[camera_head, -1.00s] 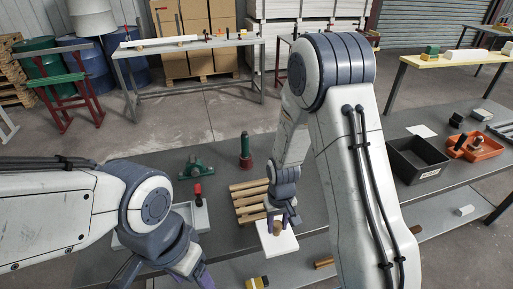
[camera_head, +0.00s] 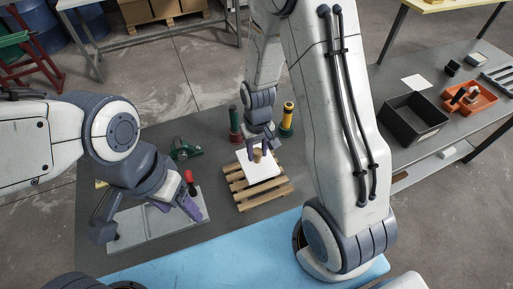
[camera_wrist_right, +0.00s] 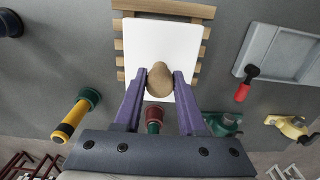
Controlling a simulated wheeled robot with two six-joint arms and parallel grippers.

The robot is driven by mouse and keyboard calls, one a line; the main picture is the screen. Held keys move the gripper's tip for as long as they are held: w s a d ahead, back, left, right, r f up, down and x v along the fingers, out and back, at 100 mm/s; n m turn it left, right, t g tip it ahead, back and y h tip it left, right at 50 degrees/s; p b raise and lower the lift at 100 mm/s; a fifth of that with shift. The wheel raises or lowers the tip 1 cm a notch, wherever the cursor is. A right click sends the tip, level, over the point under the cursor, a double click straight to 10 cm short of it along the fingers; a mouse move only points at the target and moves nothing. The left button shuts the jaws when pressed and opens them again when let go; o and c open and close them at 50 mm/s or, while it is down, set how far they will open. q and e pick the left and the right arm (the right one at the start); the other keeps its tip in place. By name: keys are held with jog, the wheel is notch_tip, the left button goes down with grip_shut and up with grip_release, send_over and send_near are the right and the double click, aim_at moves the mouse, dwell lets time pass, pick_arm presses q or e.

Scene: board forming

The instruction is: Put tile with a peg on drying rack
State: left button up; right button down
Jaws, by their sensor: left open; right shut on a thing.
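A white square tile (camera_head: 261,171) has a brown wooden peg (camera_head: 258,156) standing on it. My right gripper (camera_head: 260,142) is shut on the peg; both its purple fingers hold it from two sides in the right wrist view (camera_wrist_right: 160,82). The tile (camera_wrist_right: 160,45) is over the slatted wooden drying rack (camera_head: 243,202); whether it touches the slats I cannot tell. Slat ends of the rack (camera_wrist_right: 198,52) show on both sides of the tile. My left gripper (camera_head: 190,205) is open and empty above a grey tray.
The grey tray (camera_head: 145,235) with a red-handled tool (camera_head: 190,180) lies left of the rack. A green-and-red tool (camera_head: 235,122) and a yellow-topped tool (camera_head: 287,118) stand behind it. A black bin (camera_head: 413,118) and an orange tray (camera_head: 471,97) are at the right.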

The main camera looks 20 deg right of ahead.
aim_at(257, 167)
jog(key=shift+f, duration=0.1)
jog(key=shift+s+f+b, duration=0.1)
jog(key=shift+f+b, duration=2.95)
jog(key=shift+f, duration=0.85)
jog(key=shift+f, duration=0.35)
jog(key=shift+c, duration=2)
grip_release()
jog(key=o, duration=0.3)
jog(key=shift+r, duration=0.15)
